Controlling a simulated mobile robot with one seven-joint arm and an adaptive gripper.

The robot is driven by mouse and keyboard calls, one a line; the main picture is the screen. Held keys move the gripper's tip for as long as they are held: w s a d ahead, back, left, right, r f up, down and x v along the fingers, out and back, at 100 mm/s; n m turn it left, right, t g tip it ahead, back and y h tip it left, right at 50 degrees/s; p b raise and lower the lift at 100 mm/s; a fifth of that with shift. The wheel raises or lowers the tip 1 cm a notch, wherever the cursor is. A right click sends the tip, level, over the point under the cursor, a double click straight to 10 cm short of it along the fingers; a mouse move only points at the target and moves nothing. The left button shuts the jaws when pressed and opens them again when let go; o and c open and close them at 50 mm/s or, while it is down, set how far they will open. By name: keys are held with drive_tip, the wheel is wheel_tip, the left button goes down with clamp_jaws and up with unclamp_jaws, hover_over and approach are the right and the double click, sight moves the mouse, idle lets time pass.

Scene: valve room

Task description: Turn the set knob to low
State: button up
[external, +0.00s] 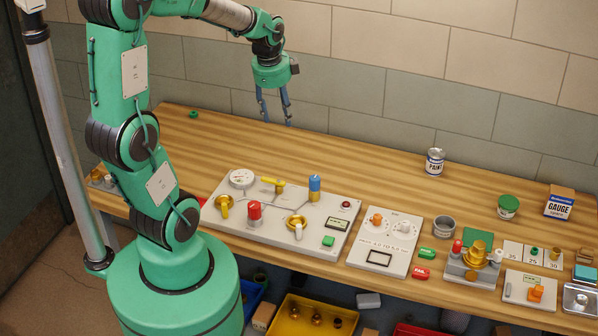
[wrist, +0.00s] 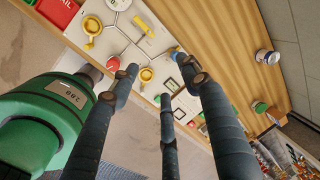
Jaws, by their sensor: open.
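A light grey plate (external: 366,256) stands on the wooden bench right of the larger valve panel. It carries an orange knob (external: 377,219) at upper left and a round white dial (external: 401,230) beside it. The orange knob may be the set knob; its marks are too small to read. My gripper (external: 277,121) hangs above the back of the bench, near the wall, far from the knob. Its fingers are spread and empty; they also show in the wrist view (wrist: 165,85). I cannot make out the orange knob in the wrist view.
The valve panel (external: 335,208) carries yellow handles, a red knob (external: 255,212) and a blue-topped valve (external: 314,187). A paint can (external: 434,161) stands behind the plate. A grey cup (external: 444,227) and brass fittings (external: 477,254) stand to its right. The back left bench is mostly clear.

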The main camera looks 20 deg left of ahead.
drive_tip(key=w+d+f+m+g+p, duration=0.1)
drive_tip(key=w+d+f+m+p, duration=0.15)
drive_tip(key=d+f+m, duration=0.2)
drive_tip(key=m+g+p, duration=0.1)
drive_tip(key=m, duration=0.7)
hover_over(315, 178)
wheel_tip(315, 178, down, 8)
drive_tip(key=shift+f, duration=0.15)
wheel_tip(315, 178, down, 14)
drive_tip(key=shift+r, duration=0.2)
drive_tip(key=c, duration=1.1)
